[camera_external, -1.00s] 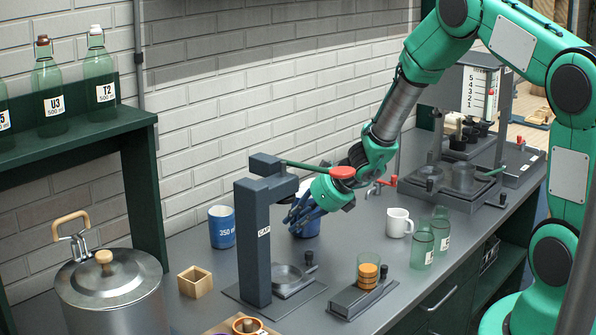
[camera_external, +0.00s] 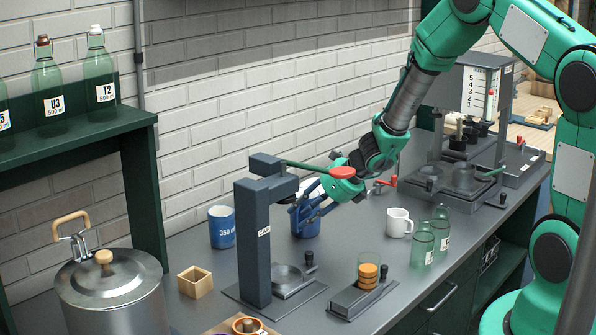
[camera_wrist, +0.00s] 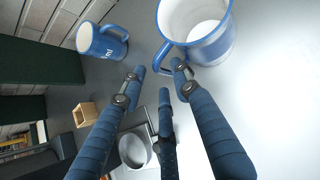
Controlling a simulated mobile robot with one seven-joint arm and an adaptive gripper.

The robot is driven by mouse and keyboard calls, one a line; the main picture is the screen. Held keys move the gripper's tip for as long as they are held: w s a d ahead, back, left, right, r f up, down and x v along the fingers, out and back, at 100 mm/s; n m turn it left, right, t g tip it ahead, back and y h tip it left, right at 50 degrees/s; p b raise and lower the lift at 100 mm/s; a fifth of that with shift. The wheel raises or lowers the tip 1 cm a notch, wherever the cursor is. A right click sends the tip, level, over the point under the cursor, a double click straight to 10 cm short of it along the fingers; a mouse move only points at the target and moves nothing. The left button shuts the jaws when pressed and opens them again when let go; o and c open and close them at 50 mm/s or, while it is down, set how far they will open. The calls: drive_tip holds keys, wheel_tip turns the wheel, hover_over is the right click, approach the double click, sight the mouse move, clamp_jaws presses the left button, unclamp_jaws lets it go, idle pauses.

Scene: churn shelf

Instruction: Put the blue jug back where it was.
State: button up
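A blue jug (camera_external: 309,229) stands on the counter behind the press, partly hidden by my gripper (camera_external: 303,211). In the wrist view this jug (camera_wrist: 223,42) is at the top, its white inside showing empty. My gripper's fingers (camera_wrist: 163,76) are spread and point toward its near side; nothing shows held between them. Whether a fingertip touches the jug I cannot tell. A second blue jug (camera_external: 222,229), marked 350 ml, stands to the left by the wall; it also shows at the upper left in the wrist view (camera_wrist: 103,43).
The dark press (camera_external: 254,240) with its green lever and red knob stands just in front of my gripper. A white jug (camera_external: 398,224) and two green glasses (camera_external: 423,246) stand to the right. A wooden box (camera_external: 195,282) and a metal churn (camera_external: 112,295) are at the left.

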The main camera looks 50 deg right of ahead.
drive_tip(key=v, duration=0.8)
drive_tip(key=shift+p, duration=0.45)
drive_tip(key=shift+r, duration=0.1)
